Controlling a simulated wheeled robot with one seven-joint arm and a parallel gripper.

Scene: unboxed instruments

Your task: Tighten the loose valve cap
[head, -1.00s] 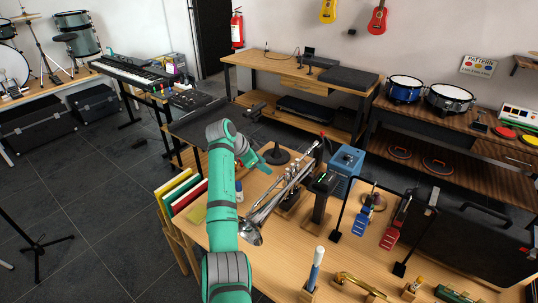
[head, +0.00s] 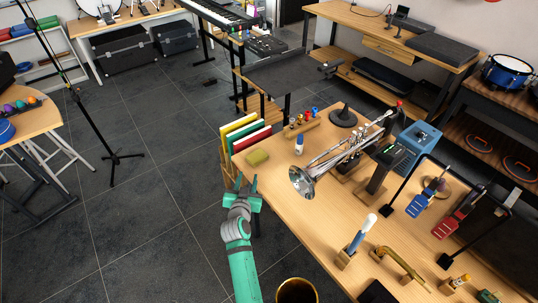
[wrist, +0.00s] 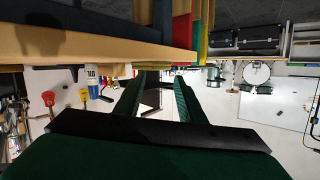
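A silver trumpet (head: 334,154) rests on a stand on the wooden workbench in the head view, its bell facing the near left. Its valves (head: 354,137) show near the middle, but they are too small to tell which cap is loose. My gripper (head: 247,184) is beside the bench's left edge, apart from the trumpet and to the left of its bell. In the wrist view my gripper (wrist: 158,82) has its two green fingers spread with nothing between them.
The floor to the left is open.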

